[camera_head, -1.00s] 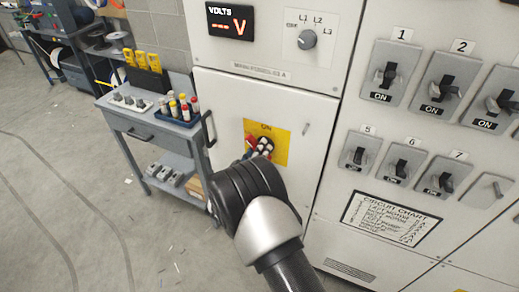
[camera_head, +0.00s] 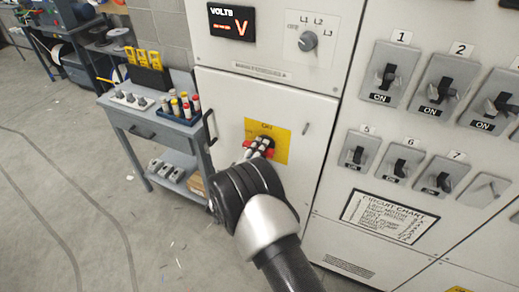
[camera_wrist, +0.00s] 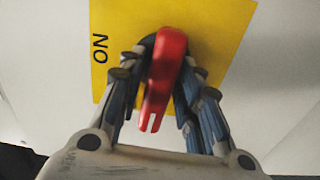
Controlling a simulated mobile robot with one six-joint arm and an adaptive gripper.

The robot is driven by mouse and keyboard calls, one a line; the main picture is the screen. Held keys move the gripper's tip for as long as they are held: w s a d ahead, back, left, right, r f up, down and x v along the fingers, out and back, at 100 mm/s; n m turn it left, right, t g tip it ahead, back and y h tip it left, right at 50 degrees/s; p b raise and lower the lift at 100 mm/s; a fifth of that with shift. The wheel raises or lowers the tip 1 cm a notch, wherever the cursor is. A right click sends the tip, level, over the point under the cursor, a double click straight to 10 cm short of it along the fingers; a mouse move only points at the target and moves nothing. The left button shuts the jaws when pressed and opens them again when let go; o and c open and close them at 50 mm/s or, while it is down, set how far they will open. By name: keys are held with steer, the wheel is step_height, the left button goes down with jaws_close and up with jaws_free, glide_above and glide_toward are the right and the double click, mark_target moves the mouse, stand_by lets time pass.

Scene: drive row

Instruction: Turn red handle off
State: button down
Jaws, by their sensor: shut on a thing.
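The red handle (camera_wrist: 166,72) sits on a yellow plate (camera_wrist: 226,22) marked ON, on the light grey cabinet door. In the wrist view my gripper (camera_wrist: 160,62) has its fingers closed on both sides of the handle, whose slotted end points down toward the palm. In the head view my gripper (camera_head: 261,148) reaches the yellow plate (camera_head: 282,140), and bits of the red handle (camera_head: 271,153) show on both sides of the fingers. The fingers hide the handle's middle and part of the plate. The ON word stands sideways at the left in the wrist view.
Rows of breaker switches (camera_head: 441,90) marked ON fill the panel at the right. A voltmeter (camera_head: 232,22) and a selector knob (camera_head: 308,40) sit above. A blue-grey cart (camera_head: 150,128) with tools stands left of the cabinet. The floor at left is mostly clear.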

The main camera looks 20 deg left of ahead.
steer(key=shift+n, duration=0.3)
steer(key=c, duration=1.4)
jaws_free()
steer(key=s+a, duration=0.1)
steer(key=s, duration=1.1)
